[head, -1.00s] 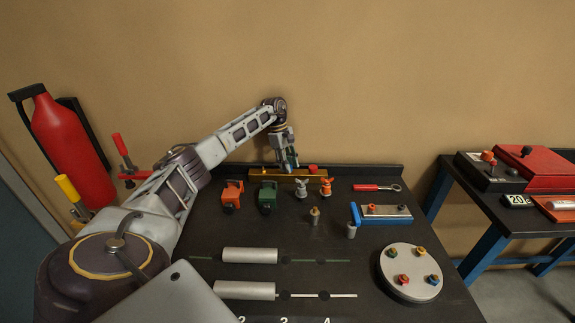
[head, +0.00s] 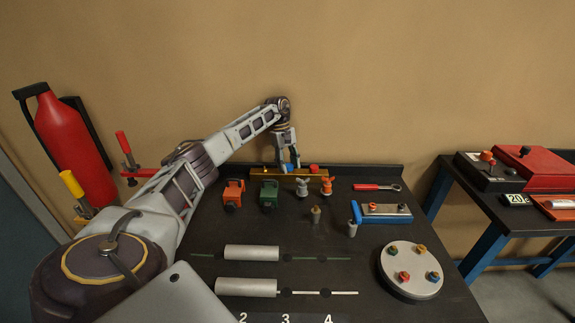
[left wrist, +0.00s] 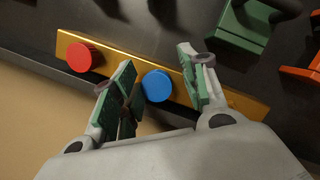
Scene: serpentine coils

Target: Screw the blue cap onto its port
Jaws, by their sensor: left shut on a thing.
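The blue cap (left wrist: 157,85) is at the yellow bar (left wrist: 232,99), between my left gripper's fingers in the left wrist view. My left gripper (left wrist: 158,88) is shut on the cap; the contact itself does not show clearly. In the head view my left gripper (head: 290,167) points down over the bar (head: 262,170) at the back of the bench. A red cap (left wrist: 80,57) sits on the same bar, also seen in the head view (head: 314,169). The port under the blue cap is hidden. My right gripper is not in view.
Orange (head: 233,191) and green (head: 268,195) blocks and small grey and orange fittings (head: 327,186) stand just in front of the bar. A red wrench (head: 376,187), a blue-and-grey fixture (head: 382,212) and a round plate (head: 411,270) are at right.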

